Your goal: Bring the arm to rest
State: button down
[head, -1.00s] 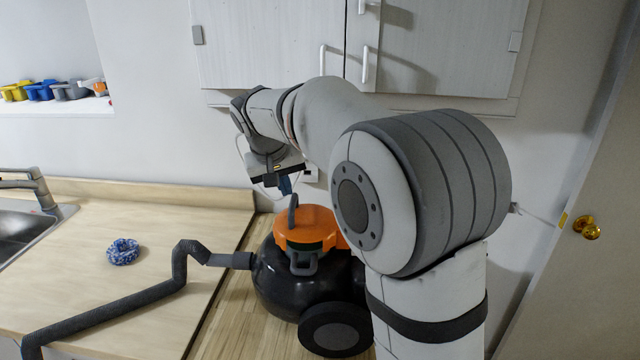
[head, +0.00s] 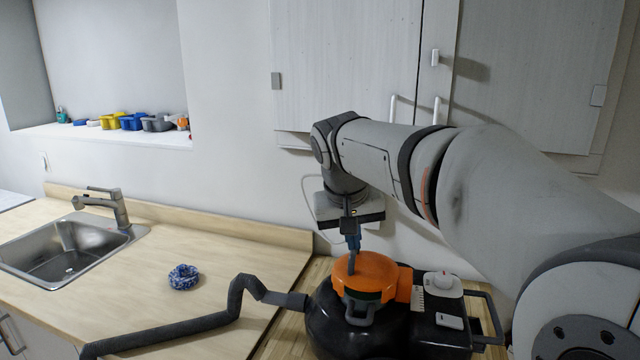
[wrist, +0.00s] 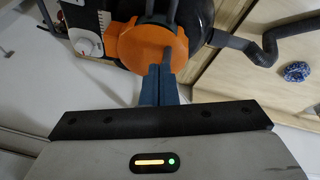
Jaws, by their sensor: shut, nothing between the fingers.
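My gripper (head: 353,258) is shut and empty. In the head view it points down just above or in front of the orange top (head: 366,274) of a black vacuum cleaner (head: 392,335); I cannot tell whether it touches. In the wrist view its blue-grey fingers (wrist: 158,84) lie together, with the orange top (wrist: 135,52) beyond them. My arm reaches in from the right, bent down at the wrist.
A dark hose (head: 180,327) runs from the vacuum cleaner across the wooden counter (head: 135,260). A blue-and-white scrubber (head: 184,277) lies near a sink (head: 62,255). Wall cabinets (head: 345,70) hang behind my arm. Several coloured items stand on a ledge (head: 100,137).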

jog(key=s+d+f+y, duration=0.1)
jog(key=s+d+f, duration=0.3)
jog(key=s+f, duration=0.3)
jog(key=s+d+f, duration=0.5)
jog(key=s+f, duration=0.2)
jog(key=s, duration=0.7)
jog(key=shift+s+f+y, duration=0.15)
jog(key=shift+y, duration=0.25)
